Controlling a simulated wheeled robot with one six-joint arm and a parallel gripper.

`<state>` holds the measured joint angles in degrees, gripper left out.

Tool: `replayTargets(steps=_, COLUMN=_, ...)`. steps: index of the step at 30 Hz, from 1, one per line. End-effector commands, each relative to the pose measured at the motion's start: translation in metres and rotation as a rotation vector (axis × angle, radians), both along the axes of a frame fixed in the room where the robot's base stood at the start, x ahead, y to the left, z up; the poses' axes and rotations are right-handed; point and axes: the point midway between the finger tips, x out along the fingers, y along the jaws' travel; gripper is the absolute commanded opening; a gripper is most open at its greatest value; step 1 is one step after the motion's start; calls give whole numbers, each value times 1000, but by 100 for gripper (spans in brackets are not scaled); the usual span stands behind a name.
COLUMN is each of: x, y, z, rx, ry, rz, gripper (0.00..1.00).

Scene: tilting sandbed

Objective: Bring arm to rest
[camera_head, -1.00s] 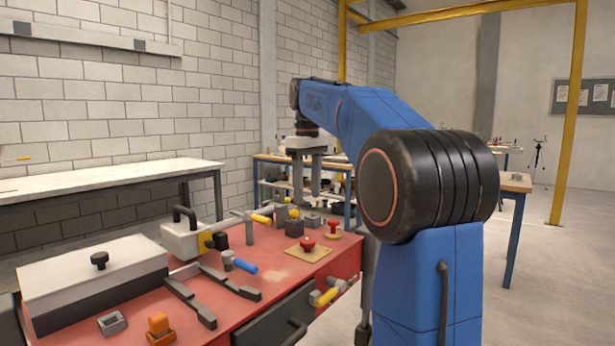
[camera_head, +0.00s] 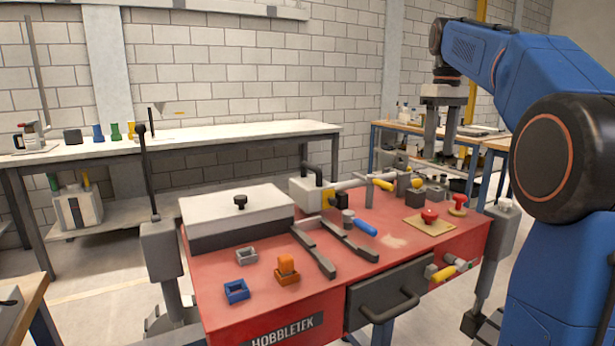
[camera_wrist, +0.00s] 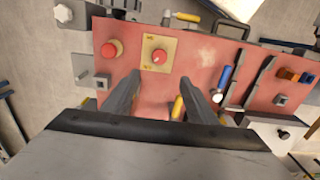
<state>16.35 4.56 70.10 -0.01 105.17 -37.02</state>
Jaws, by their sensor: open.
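My gripper (camera_head: 439,133) hangs from my blue arm, pointing down above the far right part of the red workbench (camera_head: 390,275). Its two fingers are apart with nothing between them. In the wrist view my gripper (camera_wrist: 152,100) shows two dark fingers spread over the red top, clear of the parts below. A red knob on a tan plate (camera_wrist: 158,48) lies ahead of the fingertips; this tan plate also shows in the head view (camera_head: 412,226).
The red top carries a white-lidded box (camera_head: 235,210), a blue-handled tool (camera_head: 365,228), grey rails (camera_head: 318,256), small fixtures and a second red knob (camera_head: 458,203). A drawer handle (camera_head: 388,308) juts from the front. A long white bench (camera_head: 240,137) stands behind.

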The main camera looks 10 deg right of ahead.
Motion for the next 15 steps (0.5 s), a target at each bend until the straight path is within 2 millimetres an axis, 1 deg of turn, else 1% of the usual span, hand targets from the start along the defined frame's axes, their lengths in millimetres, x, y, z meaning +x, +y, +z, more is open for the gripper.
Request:
replayTargets(steps=5, x=-21, y=19, z=-10, rx=-8, ry=-30, rz=-22, gripper=52)
replayTargets(steps=7, x=-36, y=30, z=-18, rx=-11, ry=-49, rz=-39, gripper=52)
replayTargets(steps=11, x=-62, y=51, z=-39, rx=-17, ry=-89, rz=-74, gripper=52)
replayTargets(steps=15, x=-93, y=71, z=-64, rx=-18, ry=-131, rz=-111, gripper=52)
